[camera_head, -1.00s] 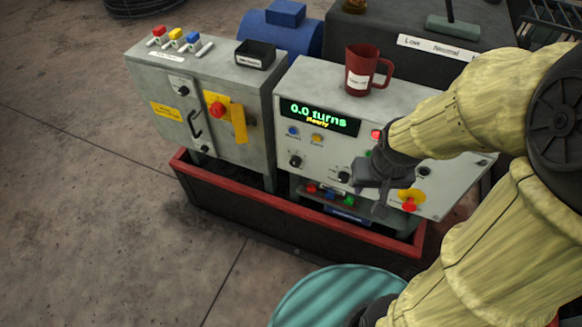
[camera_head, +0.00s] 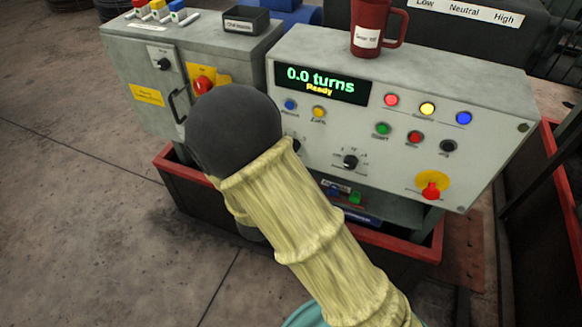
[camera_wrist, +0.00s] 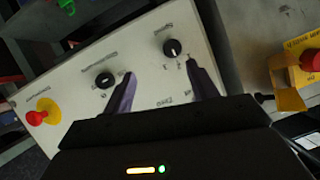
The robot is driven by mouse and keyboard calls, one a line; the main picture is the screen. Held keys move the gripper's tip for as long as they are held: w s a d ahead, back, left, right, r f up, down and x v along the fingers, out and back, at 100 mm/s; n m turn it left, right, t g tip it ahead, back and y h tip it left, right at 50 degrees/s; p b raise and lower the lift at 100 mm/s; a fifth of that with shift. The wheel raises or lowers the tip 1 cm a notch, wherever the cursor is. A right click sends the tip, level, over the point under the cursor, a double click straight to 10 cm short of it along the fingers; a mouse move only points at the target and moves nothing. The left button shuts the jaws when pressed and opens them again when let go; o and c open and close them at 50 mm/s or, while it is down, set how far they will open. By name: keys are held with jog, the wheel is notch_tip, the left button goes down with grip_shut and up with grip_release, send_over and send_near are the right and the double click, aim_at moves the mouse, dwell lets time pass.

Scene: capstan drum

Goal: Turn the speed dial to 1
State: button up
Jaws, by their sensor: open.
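The speed dial is a black knob on the light grey control panel (camera_head: 300,45). In the wrist view the speed dial (camera_wrist: 172,47) shows near the upper middle, just beyond my fingertips; its setting is too small to read. In the head view only part of this dial (camera_head: 293,145) shows beside my arm. My gripper (camera_wrist: 160,68) is open and empty, its two dark fingers apart and pointing at the panel. It appears close to the dial but not around it. My arm hides the gripper in the head view.
A second black dial (camera_head: 350,161) and a red emergency knob (camera_head: 431,190) sit to the right. The display (camera_head: 320,83) reads "0.0 turns Ready". A red mug (camera_head: 370,28) stands on top. A grey cabinet (camera_head: 150,85) is at left.

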jog(key=s+a+f+t+h+b, duration=0.2)
jog(key=s+a+f+t+b, duration=0.1)
jog(key=t, duration=0.1)
jog(key=shift+s+a+f+b, duration=0.25)
jog(key=shift+s+b, duration=0.05)
jog(key=shift+s, duration=0.1)
jog(key=x, duration=1.7)
jog(key=shift+w+r, duration=0.15)
jog(key=shift+w, duration=0.05)
jog(key=c, duration=1)
